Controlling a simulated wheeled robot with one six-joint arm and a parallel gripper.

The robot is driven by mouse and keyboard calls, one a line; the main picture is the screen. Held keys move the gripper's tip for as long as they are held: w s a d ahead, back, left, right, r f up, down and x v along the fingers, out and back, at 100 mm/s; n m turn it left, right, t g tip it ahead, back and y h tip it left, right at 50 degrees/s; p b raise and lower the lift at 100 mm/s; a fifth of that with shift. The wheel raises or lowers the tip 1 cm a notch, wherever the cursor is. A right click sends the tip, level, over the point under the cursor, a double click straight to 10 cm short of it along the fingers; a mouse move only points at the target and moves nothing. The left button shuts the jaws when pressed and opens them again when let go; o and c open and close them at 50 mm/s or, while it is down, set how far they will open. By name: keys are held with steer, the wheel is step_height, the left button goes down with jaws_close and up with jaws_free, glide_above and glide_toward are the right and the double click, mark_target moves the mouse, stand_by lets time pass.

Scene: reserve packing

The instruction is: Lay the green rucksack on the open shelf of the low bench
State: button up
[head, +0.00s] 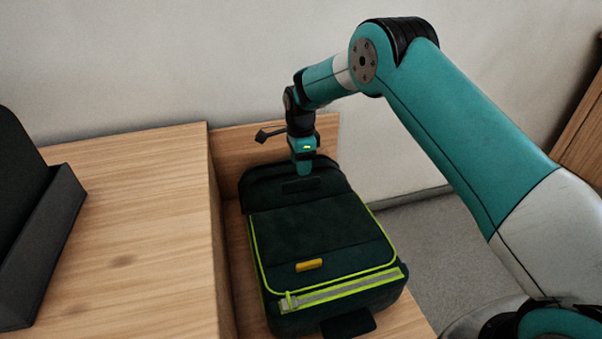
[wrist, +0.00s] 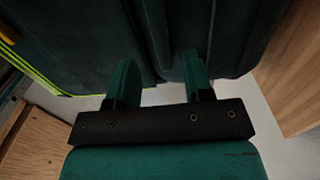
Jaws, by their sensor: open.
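The green rucksack (head: 320,240) lies flat on the open wooden shelf (head: 390,325) of the low bench, with its lime-edged front pocket facing up. A grey zip strip and an orange tab show on it. Its near end reaches the shelf's front part. My gripper (head: 303,168) points down at the rucksack's far, top end, close above or touching it. In the wrist view my gripper (wrist: 160,80) has its two fingers apart, with dark green rucksack fabric (wrist: 75,45) beyond them. Whether the fingertips touch the fabric I cannot tell.
A raised wooden top (head: 130,230) stands left of the shelf, with a dark open holder (head: 45,240) on it. A wooden back panel (head: 232,145) and a pale wall (head: 180,60) are behind. Grey floor (head: 420,225) lies free on the right.

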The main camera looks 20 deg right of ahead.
steer(key=s+a+r+n+y, duration=0.1)
steer(key=s+r+n, duration=0.35)
steer(key=r, duration=0.35)
steer(key=s+a+r+n, duration=0.25)
steer(key=s+r, duration=0.25)
steer(key=r, duration=0.3)
steer(key=s+r+n+y, duration=0.1)
steer(key=s+r+n, duration=0.2)
steer(key=s+n, duration=0.6)
steer(key=s+a+r+n+y, duration=0.1)
steer(key=s+r+n, duration=0.3)
steer(key=s, duration=1.8)
steer(key=n+y+p, duration=0.1)
steer(key=n, duration=0.4)
steer(key=shift+s+r, duration=0.2)
steer(key=shift+s, duration=0.05)
step_height(320, 180, up, 28)
steer(key=p, duration=2.8)
steer(key=shift+r, duration=0.2)
